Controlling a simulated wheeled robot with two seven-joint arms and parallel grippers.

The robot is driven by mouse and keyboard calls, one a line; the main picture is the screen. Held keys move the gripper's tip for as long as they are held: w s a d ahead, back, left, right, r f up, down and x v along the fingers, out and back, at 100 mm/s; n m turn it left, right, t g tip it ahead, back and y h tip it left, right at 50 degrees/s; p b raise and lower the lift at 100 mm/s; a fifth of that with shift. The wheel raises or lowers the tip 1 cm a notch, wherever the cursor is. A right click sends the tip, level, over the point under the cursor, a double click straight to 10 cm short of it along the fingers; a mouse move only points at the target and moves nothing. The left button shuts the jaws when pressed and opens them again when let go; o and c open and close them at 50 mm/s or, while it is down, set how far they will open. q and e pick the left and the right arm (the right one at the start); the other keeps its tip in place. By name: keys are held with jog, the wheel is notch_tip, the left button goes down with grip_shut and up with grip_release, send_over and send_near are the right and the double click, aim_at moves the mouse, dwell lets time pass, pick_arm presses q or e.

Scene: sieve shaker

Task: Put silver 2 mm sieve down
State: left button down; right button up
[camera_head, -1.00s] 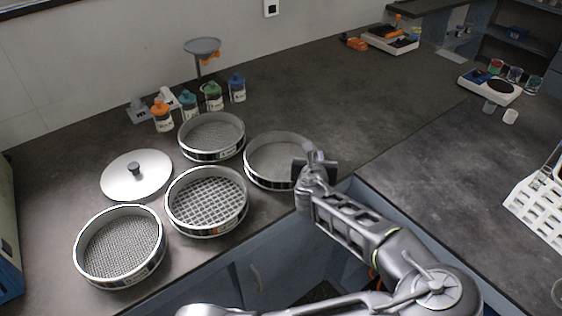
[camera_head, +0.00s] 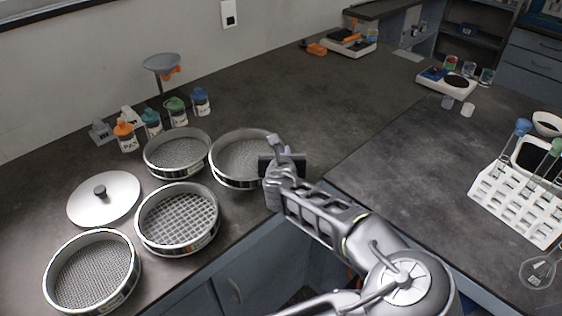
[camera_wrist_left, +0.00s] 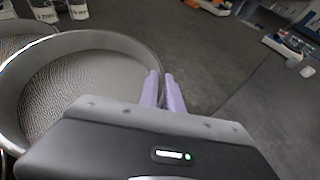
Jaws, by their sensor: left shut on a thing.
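My left gripper (camera_head: 270,168) is shut on the right rim of a silver round sieve (camera_head: 232,181) with a fine grey mesh; in the left wrist view its fingers (camera_wrist_left: 163,92) pinch the rim of this sieve (camera_wrist_left: 75,83). The sieve looks about level; I cannot tell whether its base touches the bench. I cannot read its size label. It sits close beside another fine-mesh sieve (camera_head: 177,153) on its left. My right gripper is not in view.
A coarse-mesh sieve (camera_head: 177,220), a medium-mesh sieve (camera_head: 92,271) and a round lid (camera_head: 117,199) lie to the left. Several small bottles (camera_head: 176,113) stand behind. The dark bench (camera_head: 330,110) is clear behind and right of the held sieve.

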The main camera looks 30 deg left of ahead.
pick_arm(q)
notch_tip(320, 180, up, 5)
jog(key=shift+r+p, duration=0.1)
jog(key=shift+p, duration=0.2)
jog(key=shift+d, duration=0.1)
dwell(0.3)
jog(key=s+d+f+m+t+h, duration=0.1)
jog(key=d+f+m+h, duration=0.1)
jog(key=d, duration=0.5)
jog(key=s+d+f+m+h, duration=0.1)
jog(key=s+d+m+h, duration=0.1)
jog(key=d, duration=0.5)
jog(key=shift+d+f+m+t+h, duration=0.25)
jog(key=shift+f+m+t+h, duration=0.15)
jog(key=shift+m+h, duration=0.55)
jog(key=shift+r, duration=0.1)
